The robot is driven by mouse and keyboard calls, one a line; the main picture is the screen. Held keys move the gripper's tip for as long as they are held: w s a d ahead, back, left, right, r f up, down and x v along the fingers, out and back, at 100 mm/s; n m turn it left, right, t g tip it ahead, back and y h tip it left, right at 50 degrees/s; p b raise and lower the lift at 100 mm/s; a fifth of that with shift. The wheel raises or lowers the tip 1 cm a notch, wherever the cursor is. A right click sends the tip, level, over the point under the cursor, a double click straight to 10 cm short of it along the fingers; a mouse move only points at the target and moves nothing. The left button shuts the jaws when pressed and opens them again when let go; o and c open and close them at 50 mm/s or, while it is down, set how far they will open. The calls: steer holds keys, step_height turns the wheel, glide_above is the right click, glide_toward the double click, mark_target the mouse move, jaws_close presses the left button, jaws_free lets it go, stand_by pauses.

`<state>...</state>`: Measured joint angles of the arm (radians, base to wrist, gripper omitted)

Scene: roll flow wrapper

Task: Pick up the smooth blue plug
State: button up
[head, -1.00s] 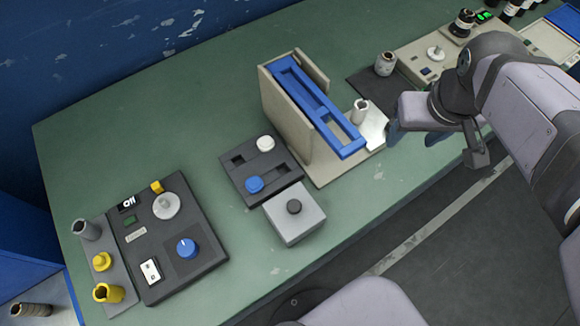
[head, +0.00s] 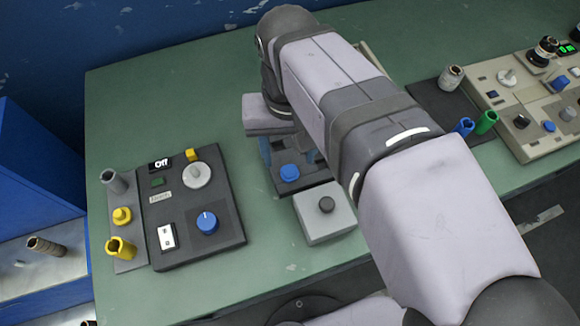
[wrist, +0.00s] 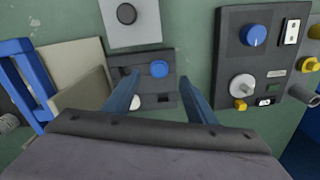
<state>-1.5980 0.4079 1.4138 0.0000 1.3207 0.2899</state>
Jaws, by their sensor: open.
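A round blue plug (head: 289,173) sits on the dark slotted block in the middle of the table. It also shows in the wrist view (wrist: 159,69); its surface is too small to judge as smooth. My gripper (head: 287,152) is over the block, fingers pointing down. In the wrist view my gripper (wrist: 158,88) is open and empty, its two blue fingers apart. The plug shows between and just beyond the fingertips. A white plug (wrist: 134,102) on the same block is partly hidden by the left finger in the wrist view and hidden by my arm in the head view.
A grey box with a black knob (head: 325,213) stands close to the block. A dark control panel (head: 195,245) with a blue dial is to the left. A blue-railed holder (wrist: 30,75) stands on the other side. Green table (head: 260,265) is clear in front.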

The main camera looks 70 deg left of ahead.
mark_target(290, 172)
steer(key=shift+w+a+f, duration=0.1)
steer(key=shift+f, duration=3.25)
steer(key=c, duration=1.1)
